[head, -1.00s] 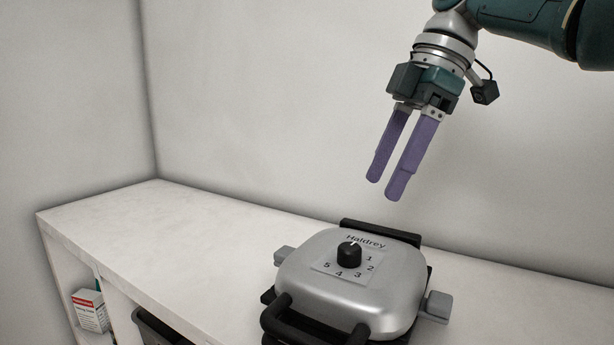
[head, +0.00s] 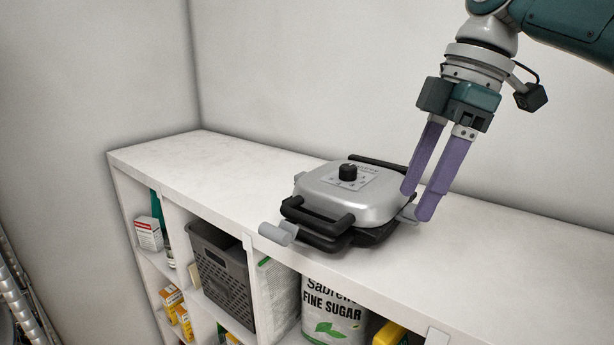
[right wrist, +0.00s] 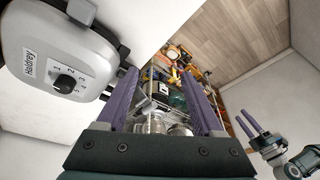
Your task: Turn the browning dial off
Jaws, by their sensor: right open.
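The browning dial (head: 347,171) is a black knob on the silver lid of the waffle maker (head: 326,203). Numbers ring it on a pale plate. In the right wrist view the dial (right wrist: 67,83) is at the left, clear of my fingers; its pointer setting is too small to read. My right gripper (head: 414,205) is open and empty, its purple fingers at the right of the waffle maker in the head view. I cannot tell whether they touch it. My left gripper (right wrist: 247,123) shows small at the right of the right wrist view; its jaw state is unclear.
The waffle maker stands on a white shelf unit (head: 190,152) against the wall, black handle forward. The top is clear to its left and right. Below are a grey basket (head: 222,270), a sugar bag (head: 333,310) and boxes (head: 148,234).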

